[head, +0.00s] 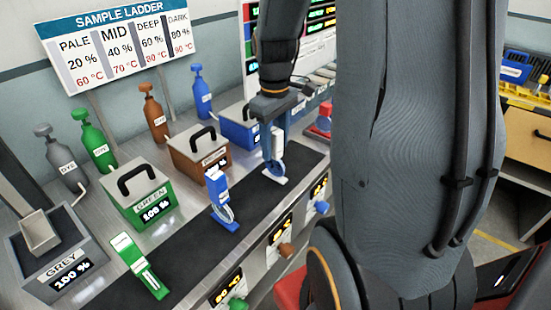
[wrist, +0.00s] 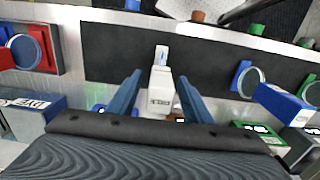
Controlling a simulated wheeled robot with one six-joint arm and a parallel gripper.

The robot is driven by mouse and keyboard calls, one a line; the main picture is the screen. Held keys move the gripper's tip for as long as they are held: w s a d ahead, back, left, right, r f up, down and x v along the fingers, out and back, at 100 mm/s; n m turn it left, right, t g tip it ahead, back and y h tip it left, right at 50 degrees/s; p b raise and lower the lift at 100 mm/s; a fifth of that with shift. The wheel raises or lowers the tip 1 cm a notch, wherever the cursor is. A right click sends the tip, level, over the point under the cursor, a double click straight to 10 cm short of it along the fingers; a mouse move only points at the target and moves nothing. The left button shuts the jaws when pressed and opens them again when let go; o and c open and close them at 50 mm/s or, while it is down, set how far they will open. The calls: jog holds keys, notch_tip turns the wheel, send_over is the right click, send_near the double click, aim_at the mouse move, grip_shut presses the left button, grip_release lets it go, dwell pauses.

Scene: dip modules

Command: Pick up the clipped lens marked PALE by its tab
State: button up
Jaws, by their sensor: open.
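The white-tabbed lens (wrist: 160,88) stands on the dark strip, its tab lettered with what looks like PALE upside down in the wrist view. In the head view its white tab (head: 277,143) rises over a blue-rimmed foot. My gripper (wrist: 160,76) is open, with one blue finger on each side of the tab. Gaps show between the tab and both fingers, so it is not held. In the head view my gripper (head: 276,128) comes down from above and partly hides the tab.
Behind are the grey tank (head: 68,272), green tank (head: 139,194), brown tank (head: 199,155) and blue tank (head: 239,128). A red lens (head: 324,117) stands beyond my gripper.

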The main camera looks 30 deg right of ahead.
jog(key=shift+f, duration=0.15)
grip_shut()
